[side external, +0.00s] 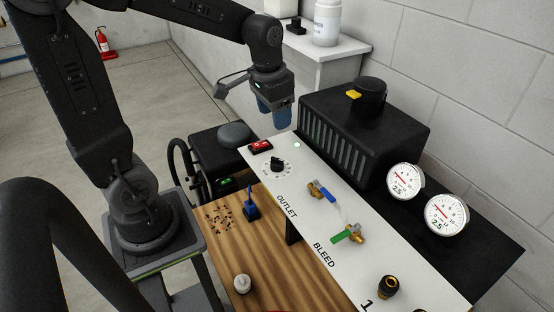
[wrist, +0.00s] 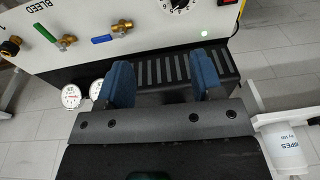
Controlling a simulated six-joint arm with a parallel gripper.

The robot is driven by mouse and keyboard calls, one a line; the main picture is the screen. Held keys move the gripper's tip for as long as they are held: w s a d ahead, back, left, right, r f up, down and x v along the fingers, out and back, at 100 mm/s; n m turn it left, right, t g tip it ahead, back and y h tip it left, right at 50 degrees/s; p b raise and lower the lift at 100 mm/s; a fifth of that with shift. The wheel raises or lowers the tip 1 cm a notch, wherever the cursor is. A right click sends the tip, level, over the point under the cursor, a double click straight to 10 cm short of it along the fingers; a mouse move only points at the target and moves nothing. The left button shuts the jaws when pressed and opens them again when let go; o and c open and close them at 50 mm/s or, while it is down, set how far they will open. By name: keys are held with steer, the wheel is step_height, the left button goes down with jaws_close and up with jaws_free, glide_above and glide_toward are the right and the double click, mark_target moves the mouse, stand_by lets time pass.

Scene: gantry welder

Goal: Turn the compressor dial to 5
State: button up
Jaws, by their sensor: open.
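The compressor dial (side external: 277,164) is a black knob on a white, numbered face near the far end of the white panel (side external: 315,223). In the wrist view the dial (wrist: 179,3) is cut off by the top edge, so I cannot read its setting. My gripper (side external: 275,116) has blue fingers and hangs above the far end of the panel, beyond the dial and apart from it. In the wrist view my gripper (wrist: 160,82) is open, with nothing between its fingers.
A red rocker switch (side external: 260,146) and a lit light (side external: 297,144) flank the dial. Blue-handled (side external: 322,191) and green-handled (side external: 348,236) valves stand nearer. A black vented box (side external: 365,130) and two gauges (side external: 404,181) rise at the right. A blue-handled item (side external: 251,203) stands on the wooden bench (side external: 272,268).

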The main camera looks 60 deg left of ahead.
mark_target(277, 159)
steer(key=shift+o, duration=0.2)
steer(key=w+a+f+g, duration=0.1)
steer(key=w+a+f, duration=0.2)
steer(key=a+f, duration=0.1)
steer(key=shift+a+f+g, duration=0.2)
steer(key=shift+f+g, duration=0.1)
steer(key=shift+f, duration=0.05)
step_height(277, 159, down, 14)
steer(key=shift+w+r, duration=0.1)
steer(key=c, duration=0.9)
